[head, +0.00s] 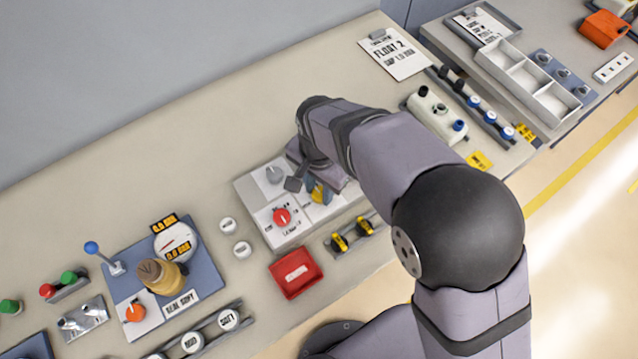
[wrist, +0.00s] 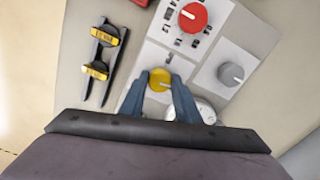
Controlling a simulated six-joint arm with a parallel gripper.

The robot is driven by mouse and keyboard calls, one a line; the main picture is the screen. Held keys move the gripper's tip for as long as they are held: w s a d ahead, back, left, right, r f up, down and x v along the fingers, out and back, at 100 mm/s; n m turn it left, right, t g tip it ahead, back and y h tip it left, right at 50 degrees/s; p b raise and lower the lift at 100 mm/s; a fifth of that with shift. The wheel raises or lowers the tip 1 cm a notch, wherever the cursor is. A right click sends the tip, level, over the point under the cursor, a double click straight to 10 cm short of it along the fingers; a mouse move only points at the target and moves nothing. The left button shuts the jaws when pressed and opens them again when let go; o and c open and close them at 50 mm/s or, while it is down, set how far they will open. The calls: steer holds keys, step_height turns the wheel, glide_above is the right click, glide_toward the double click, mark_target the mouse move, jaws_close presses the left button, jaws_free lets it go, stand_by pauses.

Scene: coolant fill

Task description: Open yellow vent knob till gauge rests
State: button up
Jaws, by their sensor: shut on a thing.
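The yellow vent knob (wrist: 160,79) sits on a pale panel (wrist: 200,45) on the bench. My gripper (wrist: 163,85) is shut on the yellow knob, one blue finger on each side. In the head view my gripper (head: 319,192) is over the right part of the same panel, and my wrist mostly hides the knob. A round white dial (wrist: 205,108), which looks like the gauge, is beside the knob; my finger and gripper body cover much of it. Its needle and reading cannot be made out. In the head view my arm hides it.
The panel also carries a red knob (wrist: 193,17) and a grey knob (wrist: 230,74). Two yellow-and-black pieces (wrist: 96,70) sit in a rack beside it. A red tray (head: 295,274) lies in front. A blue board with another gauge (head: 176,243) stands left.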

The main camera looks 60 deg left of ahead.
mark_target(320, 193)
steer(key=n, duration=0.8)
steer(key=shift+r+n, duration=0.1)
steer(key=shift+n, duration=0.2)
steer(key=n, duration=0.3)
steer(key=shift+w, duration=0.1)
steer(key=shift+n, duration=2.2)
steer(key=o, duration=1)
steer(key=shift+o, duration=0.2)
steer(key=shift+r+b, duration=1.2)
steer(key=shift+r, duration=2.45)
